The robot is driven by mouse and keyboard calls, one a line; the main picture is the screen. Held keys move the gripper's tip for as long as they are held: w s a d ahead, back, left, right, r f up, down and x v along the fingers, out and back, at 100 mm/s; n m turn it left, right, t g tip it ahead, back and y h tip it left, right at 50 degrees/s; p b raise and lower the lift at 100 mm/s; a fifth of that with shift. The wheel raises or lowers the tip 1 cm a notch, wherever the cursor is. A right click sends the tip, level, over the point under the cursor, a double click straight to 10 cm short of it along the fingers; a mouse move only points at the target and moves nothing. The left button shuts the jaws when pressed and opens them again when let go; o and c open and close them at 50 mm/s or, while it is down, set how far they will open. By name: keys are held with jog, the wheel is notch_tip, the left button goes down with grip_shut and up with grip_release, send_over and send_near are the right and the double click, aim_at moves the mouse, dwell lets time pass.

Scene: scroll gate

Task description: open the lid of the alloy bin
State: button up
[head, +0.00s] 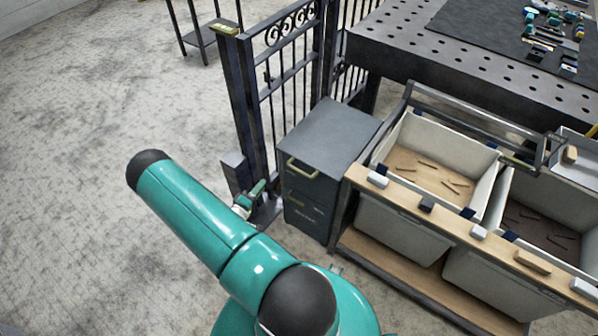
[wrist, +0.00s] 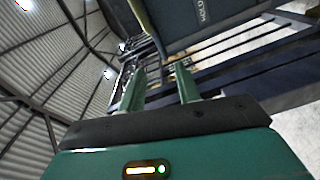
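The alloy bin (head: 312,190) is a dark grey box with a flat lid (head: 332,135), which lies closed on top. A pale brass handle (head: 302,169) is on its upper front, with faint lettering below. My gripper (head: 254,190) is low in front of the bin, left of the handle and lower than it in the head view; my arm hides part of it. In the wrist view the two teal fingers (wrist: 160,84) stand apart with nothing between them. The bin's lettered face (wrist: 205,18) shows at the top there, beyond the fingertips.
A black scrolled iron gate (head: 285,75) with a post stands left of and behind the bin. A wooden-edged rack (head: 400,195) with white bins stands close on the right. A perforated workbench (head: 450,62) is behind. The floor at left is clear.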

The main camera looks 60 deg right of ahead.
jog(key=n+g+h, duration=0.1)
jog(key=g+h, duration=0.1)
send_near(299, 172)
jog(key=a+f, duration=0.1)
jog(key=a, duration=0.2)
jog(key=shift+n, duration=0.3)
jog(key=x, duration=1.3)
jog(key=shift+w+d+f, duration=0.1)
jog(key=shift+w+d, duration=0.25)
grip_shut()
